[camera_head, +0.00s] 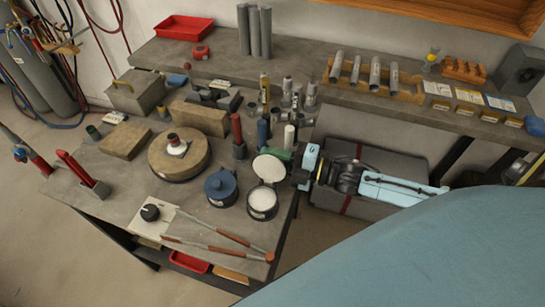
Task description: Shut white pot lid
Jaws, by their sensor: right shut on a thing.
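The white pot (262,203) stands near the right front edge of the workbench, with its round mouth showing. Its round white lid (268,167) is raised at the back of the pot, tilted up and away from the mouth. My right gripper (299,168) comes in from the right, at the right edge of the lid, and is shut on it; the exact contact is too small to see. My left gripper is not in view.
A dark blue pot (220,187) stands close left of the white pot. Two long rods with orange handles (215,247) lie in front. Small cylinders (289,137) stand behind the lid. A round wooden block (179,155) is further left.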

